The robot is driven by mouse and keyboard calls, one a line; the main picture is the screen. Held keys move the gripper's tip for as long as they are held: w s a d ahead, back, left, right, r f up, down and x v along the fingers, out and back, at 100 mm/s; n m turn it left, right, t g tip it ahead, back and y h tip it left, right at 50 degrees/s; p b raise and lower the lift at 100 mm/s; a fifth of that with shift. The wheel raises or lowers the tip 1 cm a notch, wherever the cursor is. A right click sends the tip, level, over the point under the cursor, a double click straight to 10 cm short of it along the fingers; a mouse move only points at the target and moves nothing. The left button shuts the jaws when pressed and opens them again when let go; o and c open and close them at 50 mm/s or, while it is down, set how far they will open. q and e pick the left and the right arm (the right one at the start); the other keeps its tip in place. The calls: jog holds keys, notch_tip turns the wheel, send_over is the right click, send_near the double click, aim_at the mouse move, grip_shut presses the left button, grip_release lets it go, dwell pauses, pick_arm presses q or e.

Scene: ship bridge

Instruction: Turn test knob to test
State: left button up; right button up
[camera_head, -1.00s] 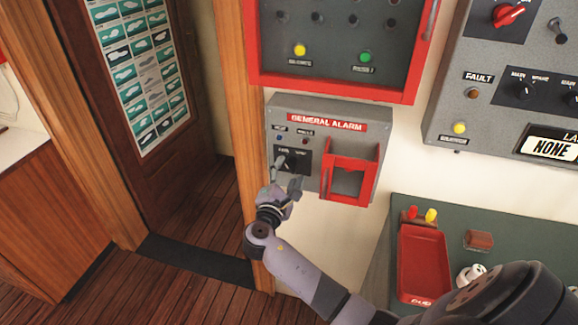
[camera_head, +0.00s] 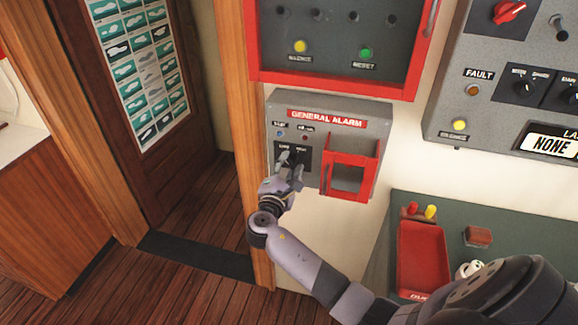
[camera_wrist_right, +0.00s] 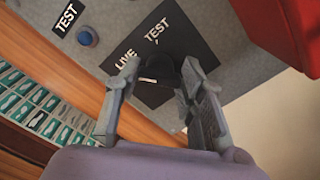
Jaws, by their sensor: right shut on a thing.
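The general alarm box (camera_head: 340,108) is a grey panel on the wall with a red label. The black test knob (camera_wrist_right: 160,72) sits on a black plate marked LIVE and TEST. My left gripper is out of view.
A red guard frame (camera_head: 348,168) juts out just right of the knob. A red-framed panel (camera_head: 330,80) is above. Below right, a green table (camera_head: 475,215) holds a red tray (camera_head: 422,238). A wooden post (camera_head: 240,120) stands left of the box.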

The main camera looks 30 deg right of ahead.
jog(key=c, duration=0.3)
jog(key=shift+f, duration=0.1)
jog(key=shift+f+m+b, duration=0.15)
jog(key=shift+m+b, duration=0.55)
jog(key=shift+b, duration=0.35)
jog(key=m+b, duration=0.4)
jog(key=b, duration=0.2)
jog(key=m+b, duration=0.5)
jog(key=shift+f+m+b, duration=0.2)
jog(key=shift+m+b, duration=0.1)
jog(key=shift+b, duration=0.05)
jog(key=shift+r+m+b, duration=0.15)
jog(key=shift+m+b, duration=1.35)
jog(key=shift+b, duration=0.15)
